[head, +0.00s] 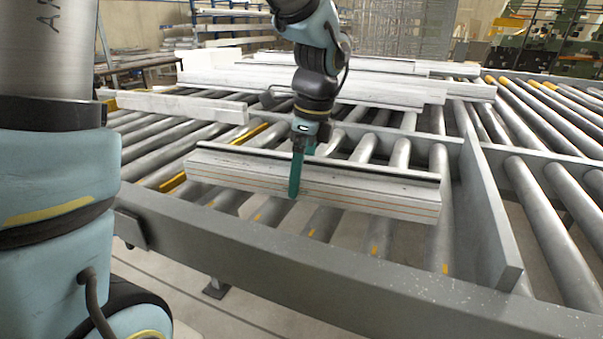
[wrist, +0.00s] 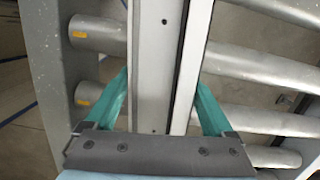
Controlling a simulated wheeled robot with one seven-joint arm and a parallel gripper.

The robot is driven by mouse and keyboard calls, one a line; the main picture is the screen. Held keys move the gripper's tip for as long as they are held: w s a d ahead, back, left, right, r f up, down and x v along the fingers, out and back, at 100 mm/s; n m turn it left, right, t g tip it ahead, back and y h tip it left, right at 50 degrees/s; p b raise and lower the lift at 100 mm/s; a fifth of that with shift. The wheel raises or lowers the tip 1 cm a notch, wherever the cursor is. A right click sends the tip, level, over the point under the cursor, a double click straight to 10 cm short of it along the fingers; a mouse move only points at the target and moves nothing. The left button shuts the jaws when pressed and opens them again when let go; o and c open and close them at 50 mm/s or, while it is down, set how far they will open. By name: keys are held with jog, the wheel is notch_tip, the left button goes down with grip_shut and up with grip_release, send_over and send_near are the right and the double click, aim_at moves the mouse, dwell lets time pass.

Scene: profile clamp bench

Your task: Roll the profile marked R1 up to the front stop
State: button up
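A long white-grey profile (head: 370,192) with thin orange lines and a dark strip along its top lies on the rollers. No R1 mark can be read. My gripper (head: 300,168) reaches down over its middle, with one teal finger in front and one behind. In the wrist view my gripper (wrist: 160,105) has a finger against each side of the profile (wrist: 150,60); the fingertips are hidden. A grey upright plate (head: 488,205), which looks like the front stop, stands beyond the profile's right end with a gap between them.
A grey frame beam (head: 300,270) runs along the near side of the rollers. Several white profiles (head: 330,88) lie farther back, and another (head: 180,106) lies at the back left. Bare rollers (head: 545,205) continue right of the plate.

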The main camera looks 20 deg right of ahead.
grip_shut()
dwell(0.4)
jog(key=shift+m+p, duration=0.45)
jog(key=shift+m, duration=0.15)
dwell(0.4)
jog(key=shift+o, duration=2.3)
grip_release()
